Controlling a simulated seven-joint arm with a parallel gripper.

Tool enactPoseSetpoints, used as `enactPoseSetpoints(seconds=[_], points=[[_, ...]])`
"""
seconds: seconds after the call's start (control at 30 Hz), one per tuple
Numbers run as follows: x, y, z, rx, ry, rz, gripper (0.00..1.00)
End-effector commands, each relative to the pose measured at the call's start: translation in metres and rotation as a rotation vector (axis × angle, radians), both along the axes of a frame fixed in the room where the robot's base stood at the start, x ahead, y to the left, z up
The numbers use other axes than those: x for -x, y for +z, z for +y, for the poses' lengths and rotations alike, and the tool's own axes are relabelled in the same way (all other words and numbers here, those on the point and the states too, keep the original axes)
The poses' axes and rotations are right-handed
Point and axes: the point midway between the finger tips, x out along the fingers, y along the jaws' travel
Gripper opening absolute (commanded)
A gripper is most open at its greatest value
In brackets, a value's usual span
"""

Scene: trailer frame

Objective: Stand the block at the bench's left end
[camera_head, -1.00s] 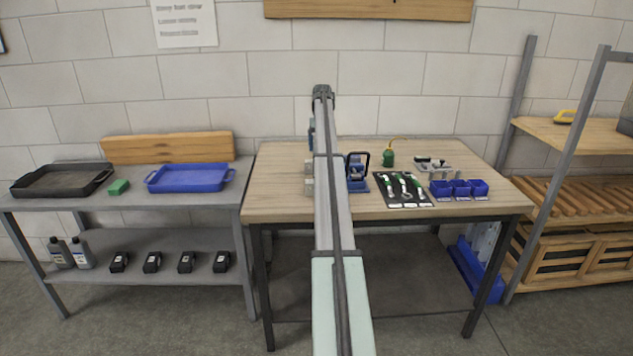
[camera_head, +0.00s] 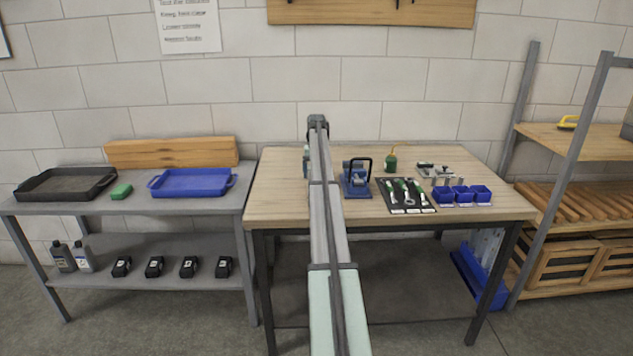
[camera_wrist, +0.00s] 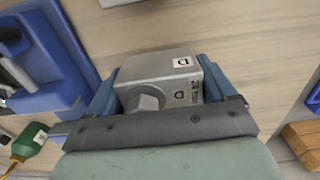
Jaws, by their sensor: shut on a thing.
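In the wrist view, a grey metal block (camera_wrist: 150,67) with small white labels marked with a dark letter and a stubby round boss on one face sits between the blue fingers of my gripper (camera_wrist: 160,85). The gripper is shut on it. The wooden-topped bench (camera_head: 275,200) shows behind the block, and I cannot tell whether the block touches it. In the head view my arm hides the block and most of the gripper; only a bit of a blue finger shows left of the arm, over the bench's left half.
A blue vise (camera_head: 356,180) stands just right of my arm, with a green bottle (camera_head: 390,162), a dark tool mat (camera_head: 406,208) and blue bins (camera_head: 462,195) further right. A grey shelf with a blue tray (camera_head: 192,184) adjoins the bench's left. The bench's left front is clear.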

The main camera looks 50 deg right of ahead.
Motion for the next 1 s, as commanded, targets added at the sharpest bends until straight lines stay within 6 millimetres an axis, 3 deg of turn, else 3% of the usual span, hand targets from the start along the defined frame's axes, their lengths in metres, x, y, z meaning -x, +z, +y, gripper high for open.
enactPoseSetpoints(seconds=[0.4, 0.77, 0.8, 1.0], points=[[0.0, -0.038, 0.0, 0.0, 0.001, 0.0, 0.34], [0.0, -0.04, 0.0, 0.0, 0.0, 0.0, 0.34], [0.0, -0.041, 0.0, -0.001, 0.001, 0.001, 0.85], [0.0, -0.041, 0.0, 0.0, 0.001, 0.0, 1.0]])
